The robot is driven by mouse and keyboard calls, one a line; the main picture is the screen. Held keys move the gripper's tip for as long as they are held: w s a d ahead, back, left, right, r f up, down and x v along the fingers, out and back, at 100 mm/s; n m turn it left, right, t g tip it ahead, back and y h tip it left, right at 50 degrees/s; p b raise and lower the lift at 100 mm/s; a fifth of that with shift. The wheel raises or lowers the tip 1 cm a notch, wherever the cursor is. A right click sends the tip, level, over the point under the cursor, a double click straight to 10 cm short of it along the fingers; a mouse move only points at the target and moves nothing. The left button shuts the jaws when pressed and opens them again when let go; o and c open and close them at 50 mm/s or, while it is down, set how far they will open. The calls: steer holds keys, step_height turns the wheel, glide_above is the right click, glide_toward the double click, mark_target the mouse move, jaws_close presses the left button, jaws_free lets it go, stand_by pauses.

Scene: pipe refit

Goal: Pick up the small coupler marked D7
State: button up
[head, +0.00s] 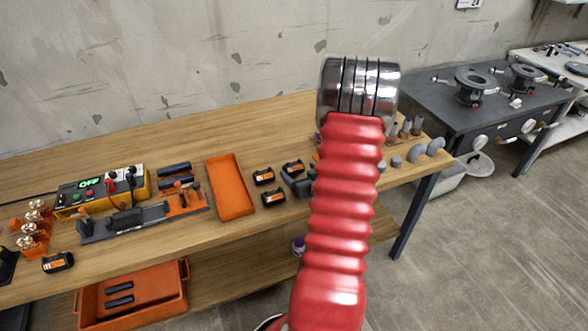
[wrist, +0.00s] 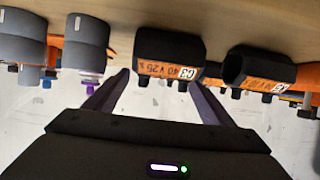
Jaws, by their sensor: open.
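No mark reading D7 is legible in either view. In the wrist view my gripper (wrist: 160,85) is open, its two dark fingers reaching away from the camera. A black part with an orange label (wrist: 168,58) appears between and beyond the fingertips. Its upside-down label seems to read G3. In the head view several small black-and-orange parts lie on the bench, including a nearer one (head: 273,197) and a farther one (head: 264,176). My gripper is hidden there behind my red arm.
Grey cylindrical parts (wrist: 85,38) are close to the left finger. On the wooden bench (head: 130,145) are an orange tray (head: 230,188), a yellow unit showing OFF (head: 100,190) and a tool rack. An orange bin (head: 130,295) sits below. A dark table (head: 480,105) stands right.

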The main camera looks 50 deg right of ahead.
mark_target(295, 168)
steer(key=shift+x, duration=2.6)
steer(key=shift+c, duration=0.6)
steer(key=c, duration=1)
